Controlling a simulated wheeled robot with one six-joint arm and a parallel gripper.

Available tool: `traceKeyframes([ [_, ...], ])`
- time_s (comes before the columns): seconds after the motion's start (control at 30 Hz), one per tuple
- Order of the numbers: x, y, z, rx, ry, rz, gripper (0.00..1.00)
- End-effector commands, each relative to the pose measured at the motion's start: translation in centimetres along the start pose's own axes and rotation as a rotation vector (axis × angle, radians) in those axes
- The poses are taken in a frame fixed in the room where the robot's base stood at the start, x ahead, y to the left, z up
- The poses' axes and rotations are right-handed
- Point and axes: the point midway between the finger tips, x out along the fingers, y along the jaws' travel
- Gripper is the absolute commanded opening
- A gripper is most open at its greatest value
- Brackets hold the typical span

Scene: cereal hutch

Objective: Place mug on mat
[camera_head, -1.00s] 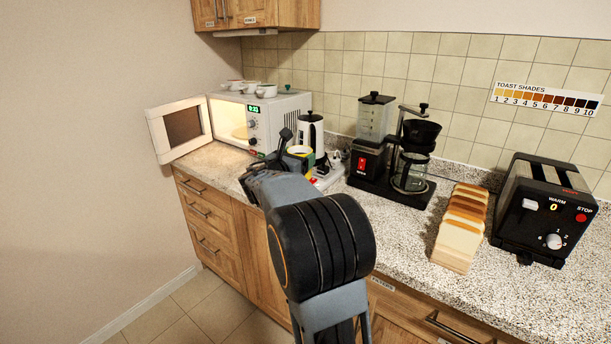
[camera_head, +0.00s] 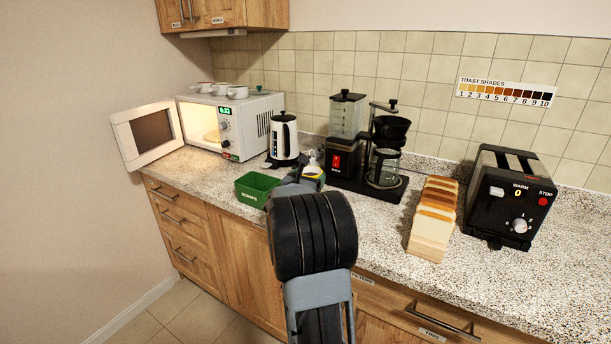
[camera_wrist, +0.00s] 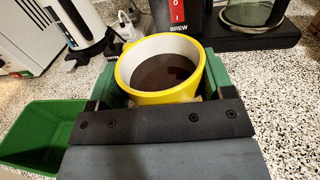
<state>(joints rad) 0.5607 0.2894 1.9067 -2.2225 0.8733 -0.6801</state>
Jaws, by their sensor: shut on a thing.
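The yellow mug (camera_wrist: 160,70) has a white inside and dark contents. It looks upright in the wrist view. My gripper (camera_wrist: 162,82) is shut on it, with green finger parts on both sides. In the head view only a small part of the mug (camera_head: 313,171) shows beyond my arm, in front of the coffee maker. My arm hides the counter around it. I cannot make out a mat in either view.
A green scraps bin (camera_head: 256,188) stands left of my gripper. The kettle (camera_head: 284,138) and the coffee maker (camera_head: 374,178) stand behind. Bread slices (camera_head: 433,220) and a toaster (camera_head: 510,200) are to the right. The microwave (camera_head: 262,122) has its door open.

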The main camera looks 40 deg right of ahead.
Motion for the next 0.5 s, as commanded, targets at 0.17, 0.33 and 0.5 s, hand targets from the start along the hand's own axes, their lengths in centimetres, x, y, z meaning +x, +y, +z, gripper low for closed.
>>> traceKeyframes([
  [0.17,0.3,-0.4,-2.1,-0.003,-0.001,-0.002,0.35],
  [0.33,0.3,-0.4,-3.3,-0.001,-0.002,-0.001,0.35],
  [0.5,0.3,-0.4,-3.4,0.0,-0.003,-0.001,0.35],
])
